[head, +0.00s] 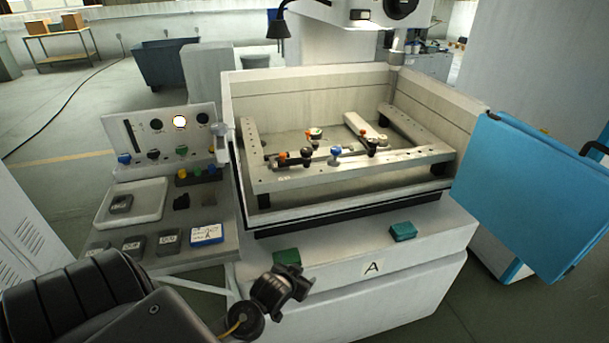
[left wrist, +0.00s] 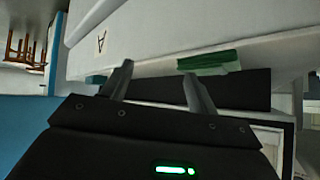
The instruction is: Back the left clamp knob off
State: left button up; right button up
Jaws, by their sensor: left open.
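Inside the machine tank (head: 240,100), a light metal frame (head: 350,171) carries small clamps with knobs. Toward its left are an orange-topped knob (head: 282,156) and a black knob (head: 306,152). A blue knob (head: 336,151) stands near the middle, and a dark clamp with an orange-red top (head: 371,144) is to the right. I cannot tell for sure which is the left clamp knob. My left gripper (head: 297,283) is low in front of the machine, well below and apart from the knobs. In the left wrist view its two fingers (left wrist: 157,85) are spread with nothing between them. My right gripper is out of view.
A green block (head: 287,258) lies on the machine's front ledge near my left gripper, with a teal block (head: 403,231) further right. A control panel (head: 140,137) stands left, and a blue board (head: 530,190) right.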

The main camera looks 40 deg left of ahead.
pick_arm(q)
jog(key=w+a+r+n+t+y, duration=0.1)
jog(key=w+a+r+t, duration=0.1)
jog(key=w+a+r, duration=0.4)
jog(key=w+a+r+n+t+y, duration=0.1)
jog(key=w+a+r+t, duration=0.15)
jog(key=r, duration=0.65)
jog(key=n+t+y, duration=0.2)
jog(key=t+y, duration=0.1)
send_near(305, 155)
jog(key=shift+g, duration=0.25)
jog(key=x, duration=0.3)
jog(key=p+x, duration=0.1)
jog(key=x, duration=0.2)
jog(key=p+x, duration=0.1)
jog(key=x, duration=0.2)
jog(key=shift+w+a+r, duration=0.1)
jog(key=shift+w+r, duration=0.15)
jog(key=shift+w+a, duration=0.2)
jog(key=shift+w, duration=0.35)
jog(key=c, duration=0.8)
jog(key=shift+a, duration=0.1)
jog(key=shift+c, duration=0.9)
